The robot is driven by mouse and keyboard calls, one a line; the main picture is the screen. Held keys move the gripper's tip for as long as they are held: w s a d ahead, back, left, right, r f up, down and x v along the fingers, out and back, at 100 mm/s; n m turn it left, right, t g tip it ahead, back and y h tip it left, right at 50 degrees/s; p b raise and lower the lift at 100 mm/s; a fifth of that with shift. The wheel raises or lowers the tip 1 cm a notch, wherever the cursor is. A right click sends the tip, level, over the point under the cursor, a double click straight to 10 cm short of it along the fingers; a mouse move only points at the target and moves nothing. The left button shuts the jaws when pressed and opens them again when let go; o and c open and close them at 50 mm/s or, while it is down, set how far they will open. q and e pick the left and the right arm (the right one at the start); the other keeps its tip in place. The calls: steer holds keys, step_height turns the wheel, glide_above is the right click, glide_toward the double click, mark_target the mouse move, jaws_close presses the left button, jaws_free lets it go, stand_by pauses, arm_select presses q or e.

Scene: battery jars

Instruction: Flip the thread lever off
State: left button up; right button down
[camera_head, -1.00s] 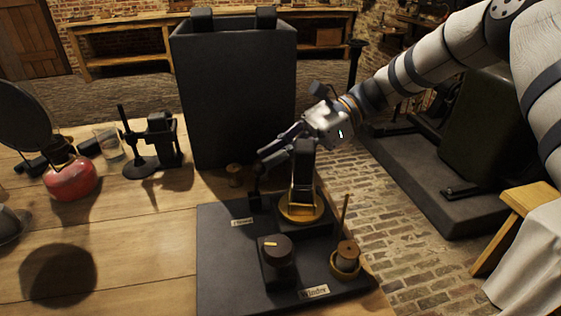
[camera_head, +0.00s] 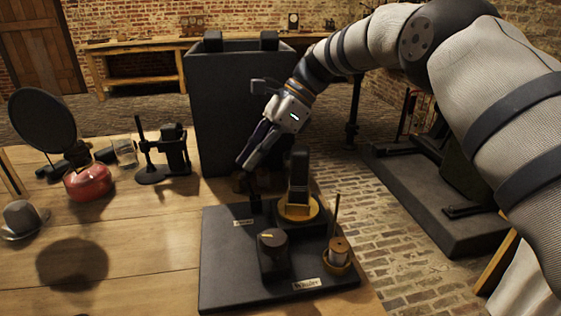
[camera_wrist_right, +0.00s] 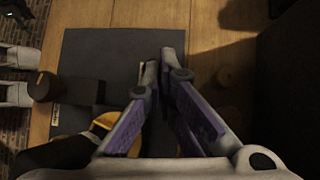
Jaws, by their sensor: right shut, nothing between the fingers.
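The dark winder board (camera_head: 225,277) lies on the wooden table. The thread lever (camera_head: 255,202), a small dark upright piece, stands at the board's far left beside a small white label (camera_head: 243,222). It looks roughly upright, but its exact tilt is too small to tell. My right gripper (camera_head: 244,162) is shut and empty, pointing down just above and behind the lever, apparently apart from it. In the wrist view the closed fingers (camera_wrist_right: 161,62) lie over the board (camera_wrist_right: 95,45), and the lever is not clearly seen there. My left gripper is not in view.
On the board are a dark knob (camera_head: 272,238), a yellow-based upright part (camera_head: 298,207) and a thread spool (camera_head: 338,250). A tall dark box (camera_head: 235,110) stands behind.

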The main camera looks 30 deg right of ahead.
steer(key=shift+w+a+h, duration=0.1)
steer(key=shift+a+h, duration=0.2)
steer(key=shift+a, duration=0.15)
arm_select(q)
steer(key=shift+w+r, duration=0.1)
arm_select(e)
steer(key=shift+d+f, duration=0.1)
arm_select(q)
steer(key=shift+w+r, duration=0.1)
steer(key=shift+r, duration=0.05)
arm_select(e)
steer(key=shift+r, duration=0.8)
steer(key=shift+r, duration=0.1)
